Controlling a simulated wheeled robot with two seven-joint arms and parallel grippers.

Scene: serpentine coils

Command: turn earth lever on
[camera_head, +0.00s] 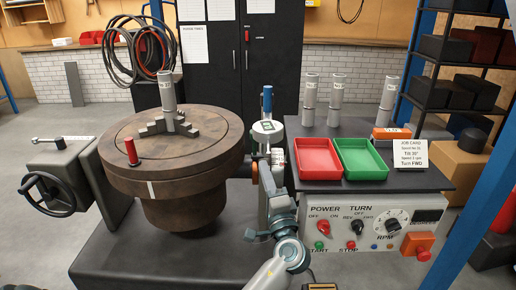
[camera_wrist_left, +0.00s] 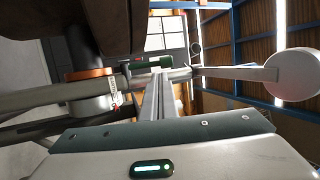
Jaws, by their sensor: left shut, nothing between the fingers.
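The positioner's round brown table (camera_head: 172,150) stands left of centre in the head view. Beside its right edge is a post with a blue upright handle (camera_head: 267,99) and a small white tag (camera_head: 278,156). A tag with red print (camera_wrist_left: 114,94) shows in the wrist view, near a copper-coloured ring (camera_wrist_left: 90,74) and a dark green cylinder (camera_wrist_left: 148,63). I cannot tell for sure which part is the earth lever or its setting. My left gripper (camera_head: 264,153) is shut and empty close to the post and tag. Its fingers (camera_wrist_left: 160,93) meet in the wrist view; contact is unclear.
A chuck holding an upright pipe (camera_head: 167,92) and a red-handled piece (camera_head: 131,151) are on the round table. Right of my arm are a red tray (camera_head: 317,176), a green tray (camera_head: 384,174), several pipes, a job card (camera_head: 410,154) and a control panel (camera_head: 335,245). A blue post (camera_head: 473,195) crosses the right.

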